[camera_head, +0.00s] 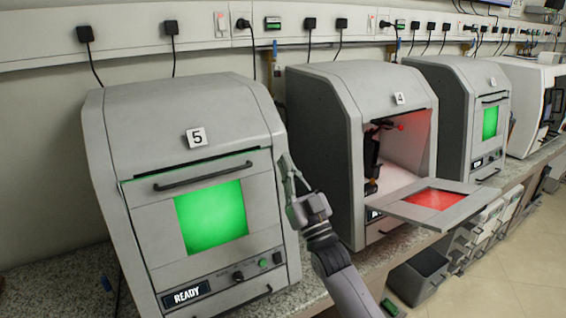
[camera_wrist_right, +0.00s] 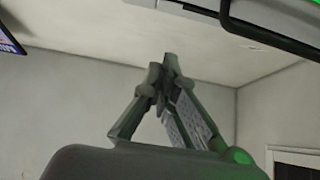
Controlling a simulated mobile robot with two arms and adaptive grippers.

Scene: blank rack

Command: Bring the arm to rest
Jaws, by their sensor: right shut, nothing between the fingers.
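My right gripper (camera_head: 287,168) is at the right edge of machine 5 (camera_head: 178,120), in front of the gap between it and machine 4. It points upward and is shut with nothing in it. In the right wrist view its fingers (camera_wrist_right: 168,72) meet at the tips, with a wall and ceiling behind. I cannot tell if it touches machine 5. Machine 5's door is shut, its window is lit green and its display reads READY. My left gripper is not in view.
Machine 4 (camera_head: 325,110) has its door (camera_head: 440,198) folded down, sticking out over the front, with red light inside. Further machines (camera_head: 455,85) stand to the right along the bench (camera_head: 60,285). Grey bins (camera_head: 418,275) stand below. Plugs and cords hang along the wall.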

